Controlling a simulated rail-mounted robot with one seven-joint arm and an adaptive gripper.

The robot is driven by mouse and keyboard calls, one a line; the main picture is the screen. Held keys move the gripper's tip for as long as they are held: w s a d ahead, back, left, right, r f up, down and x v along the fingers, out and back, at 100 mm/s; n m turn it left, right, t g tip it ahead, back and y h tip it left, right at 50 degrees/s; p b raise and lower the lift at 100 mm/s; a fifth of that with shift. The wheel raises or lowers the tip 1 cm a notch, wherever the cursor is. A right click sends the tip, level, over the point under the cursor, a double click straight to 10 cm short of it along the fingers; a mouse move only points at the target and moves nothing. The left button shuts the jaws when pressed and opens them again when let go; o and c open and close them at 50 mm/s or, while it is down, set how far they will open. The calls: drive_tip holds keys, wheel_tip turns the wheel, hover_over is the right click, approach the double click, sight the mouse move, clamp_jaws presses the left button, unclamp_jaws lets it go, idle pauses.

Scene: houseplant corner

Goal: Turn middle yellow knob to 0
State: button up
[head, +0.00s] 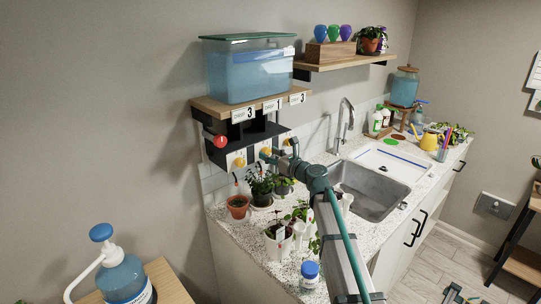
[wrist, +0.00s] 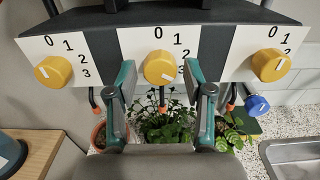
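The middle yellow knob (wrist: 160,67) sits on a white dial plate under a dark shelf in the wrist view. A 0 is printed above it and a 1 to its upper right; lower digits are hidden by a finger. A pale mark shows on the knob's lower right face. My gripper (wrist: 159,74) is open, with one green finger on each side of this knob; I cannot tell whether they touch it. In the head view my gripper (head: 269,157) is at the dial panel, partly covering the middle knob (head: 265,151).
A left yellow knob (wrist: 54,71) and a right yellow knob (wrist: 271,66) flank the middle one. Thin spouts hang below, above potted plants (wrist: 165,124). In the head view a water tank (head: 248,75) stands on the shelf above, and a sink (head: 372,192) lies to the right.

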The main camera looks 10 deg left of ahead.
clamp_jaws()
